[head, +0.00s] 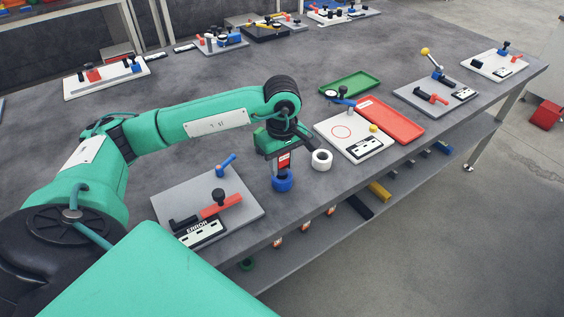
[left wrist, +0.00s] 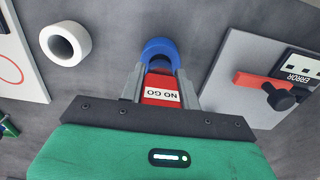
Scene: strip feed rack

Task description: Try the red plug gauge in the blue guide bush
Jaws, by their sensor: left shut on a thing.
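My left gripper (head: 283,163) is shut on the red plug gauge (head: 284,160), which bears a NO GO label in the left wrist view (left wrist: 161,88). The blue guide bush (head: 282,182) stands on the grey table directly below the gripper. It also shows in the left wrist view (left wrist: 160,50), just beyond the gauge. The gauge's lower end meets the bush's top in the picture; I cannot tell whether it is inside the bore or only above it. My right gripper is not in view.
A white ring (head: 321,160) stands close to the right of the bush. A grey fixture plate (head: 165,203) with a red bar and an ERROR display lies at left. A white board (head: 335,146), red tray (head: 405,132) and green tray (head: 345,85) are at right. The table's front edge is near.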

